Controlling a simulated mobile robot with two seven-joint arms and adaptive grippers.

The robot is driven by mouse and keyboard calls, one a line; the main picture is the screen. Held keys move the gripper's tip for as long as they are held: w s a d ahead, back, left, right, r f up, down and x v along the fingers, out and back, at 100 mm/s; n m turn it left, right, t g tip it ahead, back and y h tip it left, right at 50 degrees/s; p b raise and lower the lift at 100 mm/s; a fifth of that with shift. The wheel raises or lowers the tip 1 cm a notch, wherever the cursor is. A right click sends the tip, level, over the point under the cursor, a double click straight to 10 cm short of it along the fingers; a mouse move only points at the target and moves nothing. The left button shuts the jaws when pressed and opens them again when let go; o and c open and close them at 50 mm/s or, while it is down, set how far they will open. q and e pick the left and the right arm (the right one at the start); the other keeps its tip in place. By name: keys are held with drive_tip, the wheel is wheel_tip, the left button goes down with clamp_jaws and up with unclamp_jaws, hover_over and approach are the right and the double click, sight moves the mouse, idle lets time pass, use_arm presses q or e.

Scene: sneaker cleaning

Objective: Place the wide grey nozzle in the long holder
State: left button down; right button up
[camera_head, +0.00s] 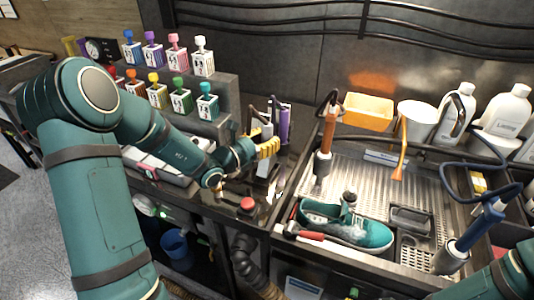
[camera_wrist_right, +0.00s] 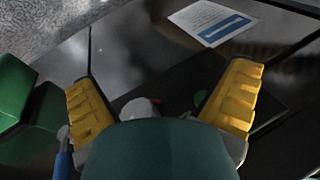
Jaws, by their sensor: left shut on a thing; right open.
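My left gripper (camera_head: 266,148), with yellow fingers, is at the narrow dark station left of the wash tray. It is shut on a small grey piece (camera_head: 265,167), apparently the wide grey nozzle, mostly hidden by the fingers. Upright tools, including a purple one (camera_head: 284,125), stand close behind the fingers. The long holder cannot be told apart clearly in this cluster, and I cannot tell whether the nozzle touches it. My right gripper (camera_wrist_right: 162,103) is open in the right wrist view, with nothing seen between its yellow fingers; it is out of the head view.
A teal sneaker (camera_head: 345,224) lies in the metal wash tray (camera_head: 385,185), with a red-handled brush (camera_head: 305,233) at its front edge. A red button (camera_head: 247,204) is below the left gripper. Coloured bottles (camera_head: 180,97) stand on steps behind my left arm. A blue hose (camera_head: 453,185) loops at right.

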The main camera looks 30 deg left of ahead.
use_arm(q)
drive_tip(key=shift+f+b, duration=0.3)
drive_tip(key=shift+f, duration=1.6)
drive_tip(key=c, duration=0.7)
unclamp_jaws()
drive_tip(key=shift+f, duration=0.2)
drive_tip(key=shift+r, duration=0.1)
drive_tip(key=shift+s+a+r, duration=0.1)
drive_tip(key=shift+r, duration=0.05)
drive_tip(key=v, duration=1.2)
